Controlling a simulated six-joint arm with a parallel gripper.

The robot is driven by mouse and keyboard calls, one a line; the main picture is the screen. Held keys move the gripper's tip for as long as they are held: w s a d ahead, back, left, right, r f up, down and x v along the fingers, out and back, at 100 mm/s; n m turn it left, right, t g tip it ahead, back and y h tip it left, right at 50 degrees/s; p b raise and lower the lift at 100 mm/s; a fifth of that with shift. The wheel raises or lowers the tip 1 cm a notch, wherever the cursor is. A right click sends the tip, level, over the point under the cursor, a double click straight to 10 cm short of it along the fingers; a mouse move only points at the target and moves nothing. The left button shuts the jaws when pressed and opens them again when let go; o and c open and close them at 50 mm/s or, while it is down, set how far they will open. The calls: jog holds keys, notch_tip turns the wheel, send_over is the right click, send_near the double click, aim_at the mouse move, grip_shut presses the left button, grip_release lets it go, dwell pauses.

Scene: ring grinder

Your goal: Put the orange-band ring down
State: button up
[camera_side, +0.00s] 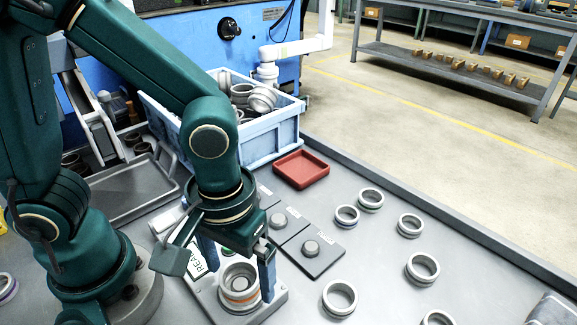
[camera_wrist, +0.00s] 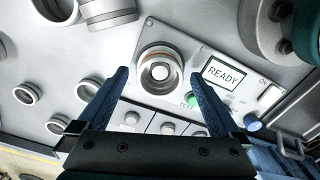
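The orange-band ring (camera_side: 240,297) sits on the round seat of a pale grey device (camera_side: 275,303) with a READY display. Its orange band shows low on its side in the side view. In the wrist view a ring (camera_wrist: 160,87) sits on that device, ahead of and between my fingertips. My gripper (camera_side: 238,268) is open, with one blue finger on each side of the ring. In the wrist view my gripper (camera_wrist: 159,75) shows a gap between each finger and the ring. I cannot tell the exact fingertip height.
Several loose rings (camera_side: 340,298) lie on the grey table to the right. A red tray (camera_side: 302,169), dark pads with round knobs (camera_side: 313,250) and a blue crate of rings (camera_side: 272,148) stand behind. The device's green TEST button (camera_wrist: 194,100) is close to one finger.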

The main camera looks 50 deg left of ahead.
jog(key=shift+r, duration=0.1)
notch_tip(320, 180, up, 5)
jog(key=a+r+m+t, duration=0.3)
jog(key=a+r+t, duration=0.2)
jog(key=a, duration=0.4)
jog(key=shift+w+a+m+t, duration=0.3)
jog(key=shift+w+a+m, duration=0.1)
